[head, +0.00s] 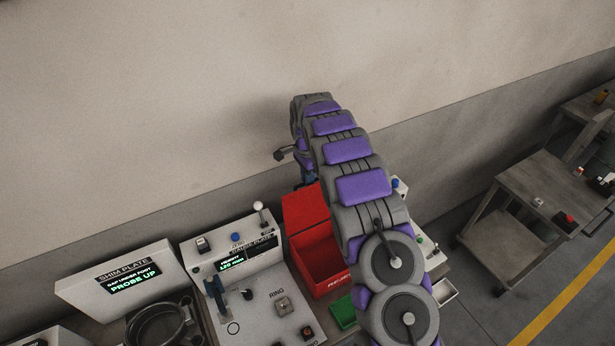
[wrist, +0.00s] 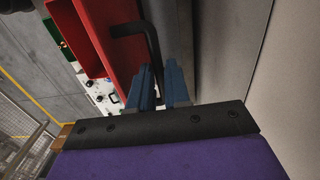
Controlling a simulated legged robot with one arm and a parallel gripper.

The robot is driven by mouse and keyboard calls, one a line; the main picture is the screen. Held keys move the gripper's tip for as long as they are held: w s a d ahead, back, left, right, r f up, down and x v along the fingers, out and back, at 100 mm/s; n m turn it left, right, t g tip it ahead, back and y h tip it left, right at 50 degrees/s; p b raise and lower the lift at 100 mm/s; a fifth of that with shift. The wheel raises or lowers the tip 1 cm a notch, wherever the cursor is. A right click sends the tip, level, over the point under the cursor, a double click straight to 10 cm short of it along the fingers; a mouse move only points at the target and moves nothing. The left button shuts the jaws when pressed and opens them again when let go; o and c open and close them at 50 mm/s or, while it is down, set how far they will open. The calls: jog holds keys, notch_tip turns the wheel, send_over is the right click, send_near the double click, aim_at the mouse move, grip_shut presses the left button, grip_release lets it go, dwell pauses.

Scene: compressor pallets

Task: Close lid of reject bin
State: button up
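The red reject bin (head: 327,262) stands on the bench in the head view, with its red lid (head: 302,207) raised and leaning back toward the wall. Part of the bin is hidden behind my arm. In the wrist view, red panels (wrist: 120,55) fill the upper left. A dark bent handle (wrist: 147,34) runs from the red panel down to my gripper's blue fingers (wrist: 159,85). The fingers stand slightly apart with the handle's end at the narrow gap. Whether they grip it is unclear. In the head view, my gripper (head: 306,178) is low beside the lid's upper edge, partly hidden.
A white ring-gauge panel (head: 238,262) with a ball-topped lever (head: 260,208) stands left of the bin. A green tray (head: 343,312) sits in front of it. The wall rises close behind. A grey cart (head: 545,185) stands apart at right.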

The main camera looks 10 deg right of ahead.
grip_shut()
